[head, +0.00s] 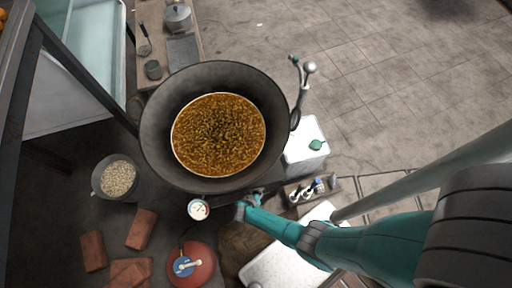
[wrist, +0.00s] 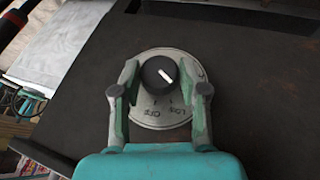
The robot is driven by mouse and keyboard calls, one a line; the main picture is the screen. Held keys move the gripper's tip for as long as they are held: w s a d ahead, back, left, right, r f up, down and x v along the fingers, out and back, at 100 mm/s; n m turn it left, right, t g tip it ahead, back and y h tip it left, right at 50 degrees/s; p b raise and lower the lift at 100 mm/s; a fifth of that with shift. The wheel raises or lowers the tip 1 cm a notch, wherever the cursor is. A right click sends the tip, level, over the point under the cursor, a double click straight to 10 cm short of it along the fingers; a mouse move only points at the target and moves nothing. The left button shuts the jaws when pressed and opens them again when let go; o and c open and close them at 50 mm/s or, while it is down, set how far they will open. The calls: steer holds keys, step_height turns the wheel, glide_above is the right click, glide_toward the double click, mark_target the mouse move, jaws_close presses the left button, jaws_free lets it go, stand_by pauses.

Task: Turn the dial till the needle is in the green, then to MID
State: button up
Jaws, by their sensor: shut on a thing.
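The dial (wrist: 159,75) is a dark round knob with a white pointer line on a pale round plate (wrist: 157,118) in the wrist view. The plate carries markings such as OFF and LOW; other marks are hidden. The pointer slants to the upper left and lower right. My gripper (wrist: 160,80) has one finger on each side of the knob and is shut on it. In the head view my gripper (head: 241,211) reaches the stove's front below the pan. The gauge (head: 198,209) is a small white round face with coloured parts; its needle is too small to read.
A large dark pan (head: 270,90) of bubbling brown contents stands above the stove. A red gas cylinder (head: 200,262) with a blue top, bricks (head: 141,229) and a bowl of pale pieces (head: 117,178) lie to the left. A bottle tray (head: 311,190) is at right.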

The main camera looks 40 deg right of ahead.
steer(key=shift+s+g+h, duration=0.1)
steer(key=shift+g+h, duration=0.2)
steer(key=shift+h, duration=0.6)
steer(key=o, duration=1.1)
steer(key=shift+o, duration=0.2)
steer(key=shift+r, duration=0.1)
steer(key=v, duration=1.2)
